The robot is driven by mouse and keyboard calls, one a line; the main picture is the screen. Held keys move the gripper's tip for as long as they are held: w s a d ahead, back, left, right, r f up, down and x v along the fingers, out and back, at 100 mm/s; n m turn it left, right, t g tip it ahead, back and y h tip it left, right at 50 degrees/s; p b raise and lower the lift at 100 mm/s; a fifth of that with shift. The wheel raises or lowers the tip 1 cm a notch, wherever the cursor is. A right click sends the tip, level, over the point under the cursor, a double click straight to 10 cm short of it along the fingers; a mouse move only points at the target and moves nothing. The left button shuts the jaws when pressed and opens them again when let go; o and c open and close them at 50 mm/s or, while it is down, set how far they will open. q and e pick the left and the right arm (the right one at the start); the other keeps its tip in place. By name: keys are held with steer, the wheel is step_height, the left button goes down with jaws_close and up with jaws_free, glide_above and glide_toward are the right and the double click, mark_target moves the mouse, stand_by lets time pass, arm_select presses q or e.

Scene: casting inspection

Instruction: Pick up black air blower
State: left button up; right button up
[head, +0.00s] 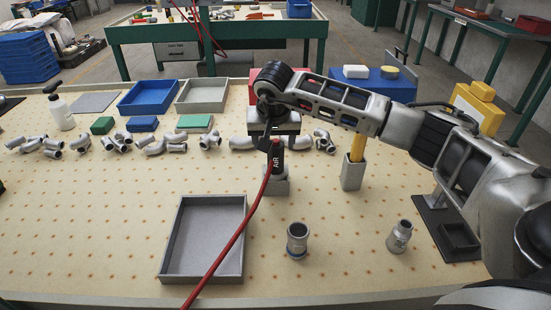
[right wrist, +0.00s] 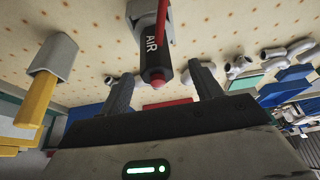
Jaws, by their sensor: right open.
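The black air blower (head: 277,160) stands upright in a grey holder (head: 276,188), with the word AIR on its side and a red hose joined to it. My right gripper (head: 272,132) is over the top of the blower, pointing down. In the right wrist view, the blower (right wrist: 154,58) shows between the two spread fingers of the right gripper (right wrist: 163,82), with a visible gap on each side. The right gripper is open and holds nothing. I cannot make out my left gripper in these views.
A yellow-handled tool stands in another grey holder (head: 352,172) to the right. An empty grey tray (head: 240,270) lies in front, with two metal fittings (head: 297,240) (head: 399,237) to its right. Several pipe castings (head: 155,146) line the back. The red hose (head: 235,235) crosses the tray.

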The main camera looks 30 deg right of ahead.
mark_target(276, 159)
steer(key=shift+d+p+x, duration=0.1)
steer(key=shift+p+x, duration=0.2)
steer(key=shift+x, duration=1.2)
steer(key=shift+d+p+x, duration=0.15)
steer(key=shift+p+x, duration=0.1)
steer(key=shift+x, duration=1.25)
steer(key=shift+r, duration=0.1)
steer(key=c, duration=1.2)
